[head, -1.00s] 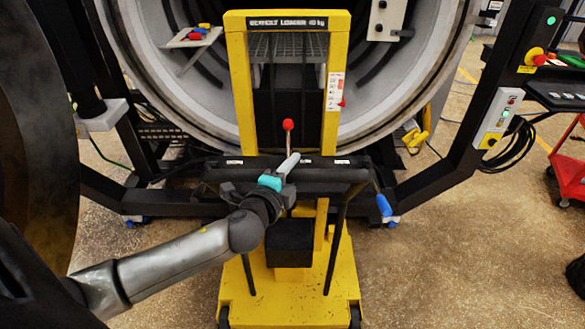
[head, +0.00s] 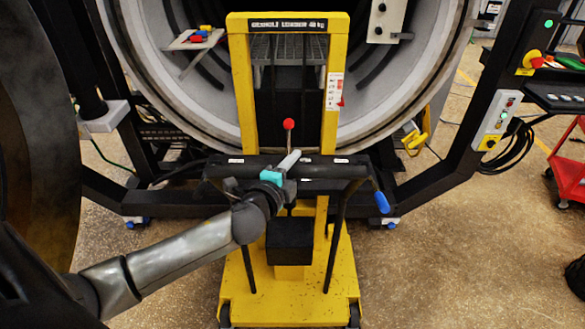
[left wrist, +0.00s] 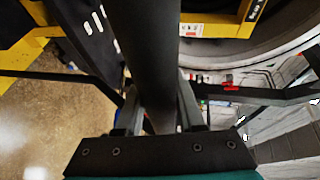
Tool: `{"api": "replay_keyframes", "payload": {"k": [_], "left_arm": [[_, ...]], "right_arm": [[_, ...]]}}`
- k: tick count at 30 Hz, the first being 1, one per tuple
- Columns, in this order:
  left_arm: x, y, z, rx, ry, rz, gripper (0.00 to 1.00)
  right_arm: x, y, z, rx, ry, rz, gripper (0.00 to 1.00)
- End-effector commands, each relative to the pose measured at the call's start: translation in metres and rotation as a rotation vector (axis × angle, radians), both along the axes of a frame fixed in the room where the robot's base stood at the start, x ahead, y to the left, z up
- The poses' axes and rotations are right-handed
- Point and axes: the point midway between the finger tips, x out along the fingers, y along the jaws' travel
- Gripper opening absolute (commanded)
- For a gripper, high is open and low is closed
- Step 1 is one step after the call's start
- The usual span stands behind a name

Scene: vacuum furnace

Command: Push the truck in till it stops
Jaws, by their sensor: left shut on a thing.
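The truck (head: 239,85) is a yellow wheeled loader with an upright frame, standing in front of the open furnace mouth (head: 195,105). Its black handle bar (head: 325,171) runs across its near side. My left gripper (head: 279,174) is shut on this bar, left of its middle. In the left wrist view, the black bar (left wrist: 152,50) passes between the two fingers of my left gripper (left wrist: 160,112). The truck's far end and any contact with the furnace are hidden behind its frame. My right gripper is not in view.
A red-knobbed lever (head: 289,124) rises behind the bar, and a blue-gripped lever (head: 382,202) hangs at its right. Black furnace frame beams stand on both sides. A control panel (head: 497,122) is at the right, with a red cart (head: 570,165) beyond. Floor beside the truck is clear.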

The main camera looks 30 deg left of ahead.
Motion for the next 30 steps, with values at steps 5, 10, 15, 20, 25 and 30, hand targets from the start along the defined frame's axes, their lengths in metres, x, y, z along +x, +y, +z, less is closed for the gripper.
{"api": "replay_keyframes", "payload": {"k": [5,10,15,20,25,30], "left_arm": [[0.003,0.007,0.005,0.008,-0.011,0.016,0.0],[0.003,0.006,0.006,0.007,-0.011,0.014,0.51],[0.002,0.005,0.004,0.005,-0.008,0.011,0.67],[0.002,0.004,0.004,0.005,-0.008,0.009,0.67],[-0.002,0.003,0.003,0.003,-0.005,0.008,0.67],[-0.018,0.0,0.006,0.003,-0.005,0.007,0.67]], "right_arm": [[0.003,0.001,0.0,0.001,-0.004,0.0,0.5],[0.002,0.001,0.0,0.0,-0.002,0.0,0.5],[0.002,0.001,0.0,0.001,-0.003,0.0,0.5],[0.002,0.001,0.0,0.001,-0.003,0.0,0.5],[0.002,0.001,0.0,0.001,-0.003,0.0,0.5],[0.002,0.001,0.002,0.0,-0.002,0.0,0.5]]}}
